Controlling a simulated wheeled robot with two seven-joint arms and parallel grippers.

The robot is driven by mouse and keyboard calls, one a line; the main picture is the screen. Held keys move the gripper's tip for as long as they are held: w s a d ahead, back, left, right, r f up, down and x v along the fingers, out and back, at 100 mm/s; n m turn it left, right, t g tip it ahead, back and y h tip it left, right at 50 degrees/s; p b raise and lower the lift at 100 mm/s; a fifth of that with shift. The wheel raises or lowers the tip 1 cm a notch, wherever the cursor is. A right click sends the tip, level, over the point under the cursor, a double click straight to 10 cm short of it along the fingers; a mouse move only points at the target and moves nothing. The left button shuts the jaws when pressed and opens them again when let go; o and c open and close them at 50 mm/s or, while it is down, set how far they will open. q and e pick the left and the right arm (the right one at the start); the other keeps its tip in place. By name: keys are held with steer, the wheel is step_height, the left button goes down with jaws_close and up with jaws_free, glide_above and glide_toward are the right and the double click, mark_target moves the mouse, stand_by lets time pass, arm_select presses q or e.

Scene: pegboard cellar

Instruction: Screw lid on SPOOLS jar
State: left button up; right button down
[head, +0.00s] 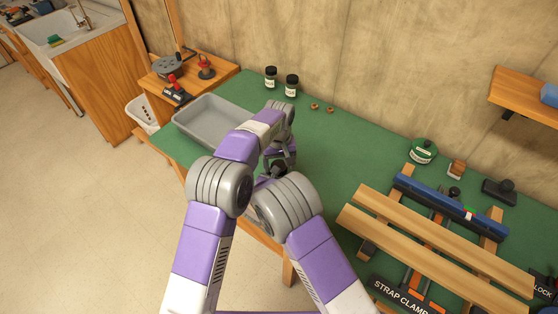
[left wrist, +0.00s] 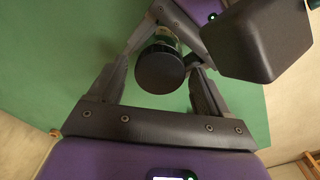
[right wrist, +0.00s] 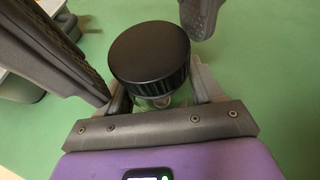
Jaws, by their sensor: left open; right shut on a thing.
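A clear jar (right wrist: 160,102) with a black lid (right wrist: 150,55) on its mouth stands between the fingers of my right gripper (right wrist: 160,95), which is shut on the jar below the lid. No label shows on it. The lid also shows in the left wrist view (left wrist: 160,72). My left gripper (left wrist: 168,55) is open, its fingers apart on either side of the lid. In the right wrist view, its dark fingers show at left and upper right of the lid. In the head view, my arms largely hide the jar. How tightly the lid sits cannot be told.
Two dark-lidded jars (head: 271,77) (head: 291,86) stand by the wall, with small copper-coloured rings (head: 314,106) beside them. A grey tray (head: 186,121) lies left of my arms. Wooden slats (head: 430,238) and clamps fill the right. The green bench top (head: 350,145) is clear between.

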arm_select(q)
steer(key=c, duration=1.1)
steer(key=o, duration=1.3)
steer(key=shift+r, duration=0.1)
step_height(320, 180, up, 12)
steer(key=shift+f, duration=0.1)
arm_select(e)
steer(key=shift+c, duration=0.4)
jaws_free()
